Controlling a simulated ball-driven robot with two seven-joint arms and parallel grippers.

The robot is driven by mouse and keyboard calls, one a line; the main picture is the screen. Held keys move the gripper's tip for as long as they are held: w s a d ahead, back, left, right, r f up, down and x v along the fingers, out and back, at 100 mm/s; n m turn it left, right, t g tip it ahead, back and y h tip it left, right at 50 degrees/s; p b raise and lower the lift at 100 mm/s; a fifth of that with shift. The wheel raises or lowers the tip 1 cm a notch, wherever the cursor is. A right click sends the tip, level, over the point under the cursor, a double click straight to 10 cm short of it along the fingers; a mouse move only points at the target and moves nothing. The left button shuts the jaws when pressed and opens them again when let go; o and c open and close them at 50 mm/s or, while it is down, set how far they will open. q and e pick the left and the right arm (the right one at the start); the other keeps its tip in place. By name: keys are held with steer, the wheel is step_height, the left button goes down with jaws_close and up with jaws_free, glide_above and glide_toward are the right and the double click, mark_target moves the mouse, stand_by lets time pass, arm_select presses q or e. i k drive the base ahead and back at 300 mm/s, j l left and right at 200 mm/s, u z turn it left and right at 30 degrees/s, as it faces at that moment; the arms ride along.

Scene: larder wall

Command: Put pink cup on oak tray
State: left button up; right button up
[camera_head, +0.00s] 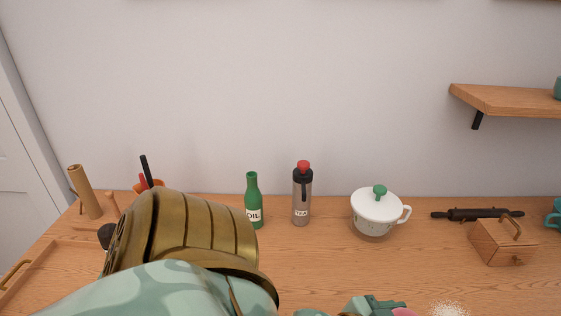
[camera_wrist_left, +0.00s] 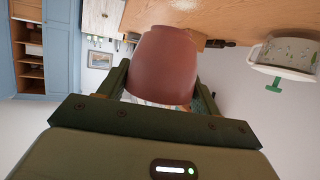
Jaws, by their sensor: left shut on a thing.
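The pink cup (camera_wrist_left: 163,62) fills the middle of the left wrist view, between the fingers of my left gripper (camera_wrist_left: 162,85), which is shut on it. In the head view, only a small pink piece of the cup (camera_head: 403,312) shows at the bottom edge, beside the green tip of my left gripper (camera_head: 372,304). The oak tray (camera_head: 40,262) lies at the far left of the counter in the head view, partly cut off and partly hidden by my left arm. My right gripper is not in view.
Along the back stand an oil bottle (camera_head: 253,203), a red-topped flask (camera_head: 302,196), a white lidded pot (camera_head: 376,212), a rolling pin (camera_head: 477,214) and a wooden box (camera_head: 502,242). White powder (camera_head: 449,310) lies at the front. The middle of the counter (camera_head: 320,265) is clear.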

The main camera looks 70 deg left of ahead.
mark_target(65, 275)
steer(key=k+l, duration=0.15)
steer(key=k, duration=0.5)
steer(key=k+l, duration=0.1)
steer(key=k, duration=0.5)
steer(key=k+j, duration=1.15)
steer(key=k, duration=0.2)
steer(key=k+j, duration=0.1)
steer(key=j, duration=0.45)
steer(key=k+j, duration=0.1)
steer(key=j, duration=1.4)
